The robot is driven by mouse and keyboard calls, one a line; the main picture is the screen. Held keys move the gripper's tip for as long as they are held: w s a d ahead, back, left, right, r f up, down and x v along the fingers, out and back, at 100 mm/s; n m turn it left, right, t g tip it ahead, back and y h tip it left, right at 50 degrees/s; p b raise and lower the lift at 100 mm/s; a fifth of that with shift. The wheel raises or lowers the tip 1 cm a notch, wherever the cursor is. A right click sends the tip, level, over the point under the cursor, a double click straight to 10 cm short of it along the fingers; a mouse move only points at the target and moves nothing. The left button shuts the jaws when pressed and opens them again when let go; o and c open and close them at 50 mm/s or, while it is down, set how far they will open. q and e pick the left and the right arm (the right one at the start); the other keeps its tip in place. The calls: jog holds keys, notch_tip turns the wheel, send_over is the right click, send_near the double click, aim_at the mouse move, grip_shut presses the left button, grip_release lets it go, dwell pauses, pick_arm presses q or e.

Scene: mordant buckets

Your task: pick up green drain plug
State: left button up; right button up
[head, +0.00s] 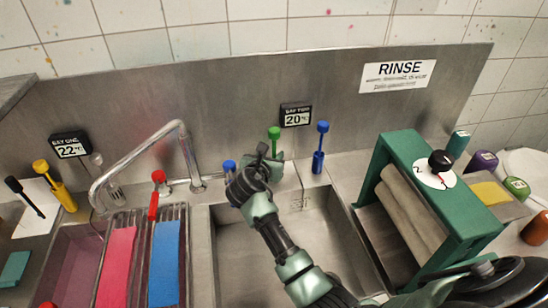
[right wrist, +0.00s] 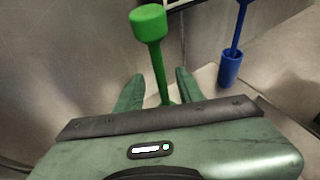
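The green drain plug (head: 274,133) stands upright on the sink's back ledge, with a round green head on a thin stem. In the right wrist view its head (right wrist: 149,24) rises above my fingers and its stem runs down between them. My right gripper (head: 268,158) is at the plug, and its fingers (right wrist: 160,88) are open, one on each side of the stem with gaps showing. The foot of the plug is hidden by the gripper. My left gripper is not in view.
A blue tool in a holder (head: 318,160) stands right of the plug; another blue-headed one (head: 229,167) is close left of my gripper. The tap (head: 140,160) and green wringer (head: 400,190) flank the empty sink basin (head: 240,260). The steel backsplash (head: 220,100) rises behind.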

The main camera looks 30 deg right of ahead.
aim_at(273, 154)
jog(key=x, duration=0.2)
jog(key=shift+w+d+f, duration=0.15)
jog(key=shift+d+f, duration=0.05)
jog(key=shift+w+d+f, duration=0.1)
jog(key=shift+w+d, duration=0.05)
jog(key=shift+w, duration=0.05)
grip_shut()
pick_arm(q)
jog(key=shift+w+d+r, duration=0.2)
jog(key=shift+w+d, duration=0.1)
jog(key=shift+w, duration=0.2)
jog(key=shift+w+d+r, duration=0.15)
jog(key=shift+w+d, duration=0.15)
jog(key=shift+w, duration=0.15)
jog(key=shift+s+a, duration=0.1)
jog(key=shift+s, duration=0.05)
